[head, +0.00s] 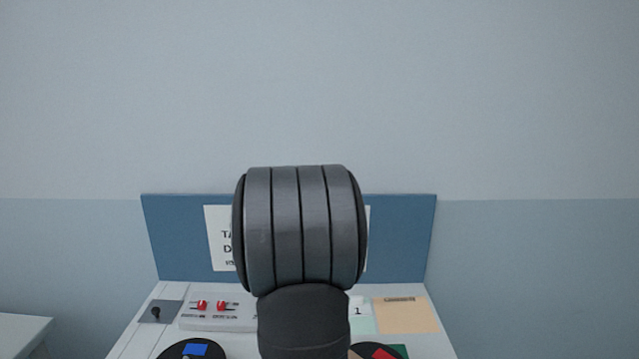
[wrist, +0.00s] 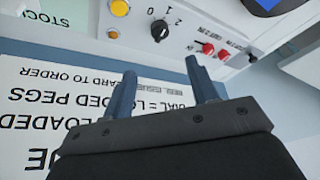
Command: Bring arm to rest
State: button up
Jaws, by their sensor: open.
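My gripper (wrist: 160,92) shows in the wrist view with its two blue-grey fingers apart and nothing between them. A white sign with black print (wrist: 45,105) lies behind and beside the fingers, and its text appears upside down. Whether the fingers touch anything cannot be told, but they look clear of the panel. In the head view my own arm link fills the middle and hides the gripper, as well as part of the station behind it.
A station (head: 125,335) with a blue backboard (head: 400,240) stands ahead. It has red switches (head: 221,306), a small black lever (head: 156,312) and a tan card (head: 405,315). The wrist view shows a dial (wrist: 159,30) and a yellow button (wrist: 119,7). The wall above is bare.

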jog(key=x, duration=1.4)
jog(key=shift+a+f, duration=0.1)
jog(key=shift+a, duration=0.05)
jog(key=shift+s+m, duration=0.1)
jog(key=shift+m, duration=0.5)
jog(key=shift+a+m+t+h, duration=0.1)
jog(key=shift+m+t+h, duration=0.45)
jog(key=shift+m, duration=1.05)
jog(key=shift+a+m+h, duration=0.1)
jog(key=shift+m+h, duration=0.55)
jog(key=shift+m, duration=0.7)
jog(key=shift+a+m+h, duration=0.1)
jog(key=shift+m+h, duration=0.5)
jog(key=shift+m, duration=0.75)
jog(key=shift+v, duration=1.45)
